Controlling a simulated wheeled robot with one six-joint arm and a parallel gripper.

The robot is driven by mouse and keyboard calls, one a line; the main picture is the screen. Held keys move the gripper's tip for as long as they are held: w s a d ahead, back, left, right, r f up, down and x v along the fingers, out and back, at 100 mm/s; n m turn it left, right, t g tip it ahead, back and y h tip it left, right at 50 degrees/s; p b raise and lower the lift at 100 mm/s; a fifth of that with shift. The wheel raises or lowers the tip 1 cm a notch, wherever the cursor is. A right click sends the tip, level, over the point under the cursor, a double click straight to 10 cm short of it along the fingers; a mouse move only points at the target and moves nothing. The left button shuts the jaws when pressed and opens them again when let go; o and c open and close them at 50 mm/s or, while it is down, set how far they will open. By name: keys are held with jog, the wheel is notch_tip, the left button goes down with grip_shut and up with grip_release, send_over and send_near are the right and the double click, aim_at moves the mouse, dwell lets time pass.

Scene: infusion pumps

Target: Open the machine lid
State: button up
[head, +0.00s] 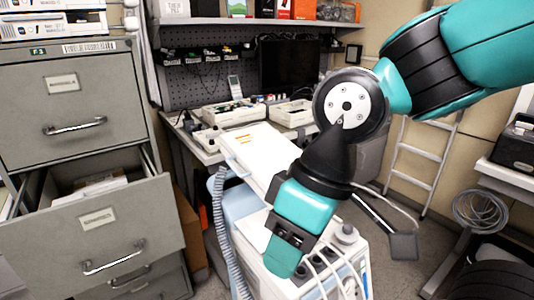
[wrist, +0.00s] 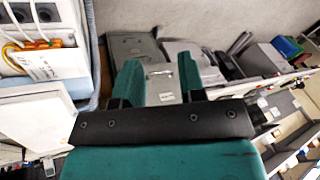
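The machine (head: 255,210) is a white and pale blue unit in the middle of the head view. Its white lid (head: 262,152) is a flat panel with orange marks, partly hidden by my arm. My gripper (head: 281,268) points down in front of the machine's lower right part, where ports and cables show. In the wrist view my gripper (wrist: 160,72) has its two teal fingers apart with nothing between them. A white panel of the machine (wrist: 35,118) lies left of the fingers, apart from them.
A grey filing cabinet (head: 72,110) with an open drawer (head: 100,216) stands at the left. A ribbed hose (head: 219,230) hangs at the machine's left side. A workbench (head: 208,156) with trays is behind. A ladder (head: 418,152) leans at the right. Some floor shows right of the machine.

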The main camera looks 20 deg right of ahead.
jog(key=w+d+r+m+t+h+p, duration=0.1)
jog(key=w+r+p, duration=0.15)
jog(key=w, duration=0.75)
jog(key=w+d+r+m+t+h+p, duration=0.1)
jog(key=w+r+m+p, duration=0.15)
jog(key=w, duration=0.65)
jog(key=m+t+h+p, duration=0.2)
jog(key=h+p, duration=0.1)
jog(key=p, duration=0.1)
send_near(234, 168)
jog(key=shift+n+t, duration=0.25)
jog(key=shift+t, duration=0.05)
jog(key=p+x, duration=0.3)
jog(key=x, duration=0.6)
jog(key=shift+s+p, duration=0.2)
jog(key=shift+p, duration=0.2)
grip_shut()
